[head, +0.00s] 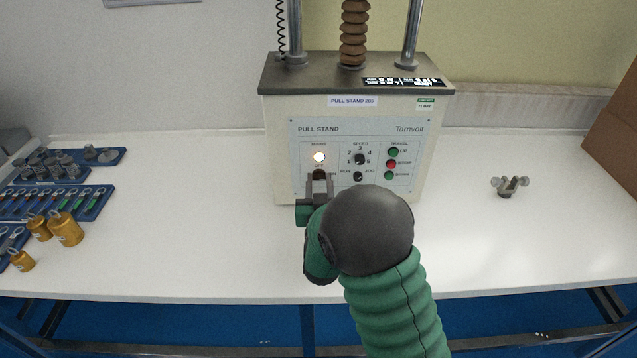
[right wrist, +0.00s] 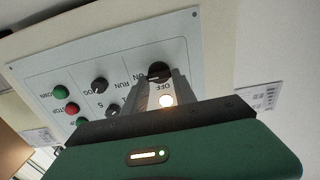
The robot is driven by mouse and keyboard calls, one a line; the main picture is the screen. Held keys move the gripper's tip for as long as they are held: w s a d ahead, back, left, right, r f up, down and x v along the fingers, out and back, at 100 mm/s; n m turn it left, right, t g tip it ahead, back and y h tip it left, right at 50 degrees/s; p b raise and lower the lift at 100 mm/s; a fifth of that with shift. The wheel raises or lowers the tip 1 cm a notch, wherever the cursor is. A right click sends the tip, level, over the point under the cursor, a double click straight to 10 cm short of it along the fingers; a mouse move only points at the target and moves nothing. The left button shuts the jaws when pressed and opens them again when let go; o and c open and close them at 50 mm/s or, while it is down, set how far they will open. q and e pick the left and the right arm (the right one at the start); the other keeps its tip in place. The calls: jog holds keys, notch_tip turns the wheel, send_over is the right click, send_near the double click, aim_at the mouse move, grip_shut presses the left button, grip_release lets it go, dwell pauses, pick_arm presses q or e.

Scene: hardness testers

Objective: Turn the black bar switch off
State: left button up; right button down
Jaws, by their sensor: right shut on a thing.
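The black bar switch (head: 319,174) is on the front panel of the pull stand (head: 275,150), just below a lit white lamp (head: 319,157) marked MAINS. My right gripper (head: 320,181) is at the switch, its fingers shut on it. In the right wrist view, the round black base of the switch (right wrist: 158,70) shows at the fingertips, between the ON and OFF marks. The fingers hide part of the switch, so its bar angle cannot be read. The lamp glows between the fingers there (right wrist: 166,101). My left gripper is not in view.
A speed knob (head: 359,159), a RUN/JOG knob (head: 358,177) and green and red buttons (head: 391,164) are right of the switch. Blue trays (head: 100,200) and brass weights (head: 66,228) lie at left. A small metal fixture (head: 508,187) stands at right. Bench between is clear.

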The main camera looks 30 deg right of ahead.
jog(key=shift+f+n, duration=0.15)
jog(key=shift+n, duration=0.25)
jog(key=n+p, duration=0.2)
jog(key=n, duration=0.2)
jog(key=shift+a+p, duration=0.15)
jog(key=shift+p, duration=0.2)
jog(key=n+p, duration=0.2)
jog(key=n, duration=0.2)
jog(key=shift+a, duration=0.1)
jog(key=n+p, duration=0.2)
jog(key=n, duration=0.2)
jog(key=shift+w+f+n+p, duration=0.1)
jog(key=shift+n+p, duration=0.2)
jog(key=shift+p, duration=0.1)
jog(key=shift+f+n+p, duration=0.2)
jog(key=shift+n+p, duration=0.95)
jog(key=shift+n, duration=1.15)
